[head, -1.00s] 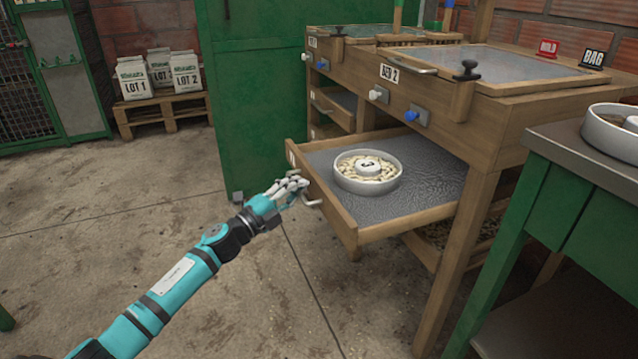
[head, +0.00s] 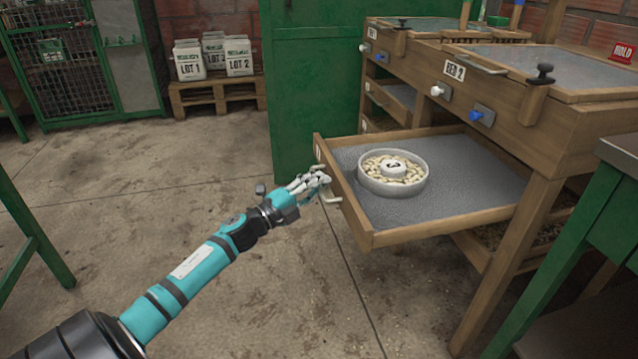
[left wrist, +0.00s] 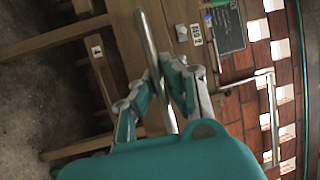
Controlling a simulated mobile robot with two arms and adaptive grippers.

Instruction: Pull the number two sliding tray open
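The sliding tray (head: 470,170) under the bed marked BED 2 is pulled well out of the wooden frame. It has a grey mesh floor and a wooden rim, and its small front label is too small to read. A white ring dish (head: 393,190) with pale beans and a numbered centre stands on it. My left gripper (head: 318,186) is at the metal handle (head: 332,198) on the tray's front. In the left wrist view the handle bar (left wrist: 152,45) runs between the fingers, which close around it. My right gripper is not in view.
A green table (head: 600,200) stands at the right, close to the tray's side. Another bed (head: 400,45) with its trays is behind, beside a green panel (head: 310,100). A pallet (head: 215,92) with lot bags is at the back left. The floor before the tray is clear.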

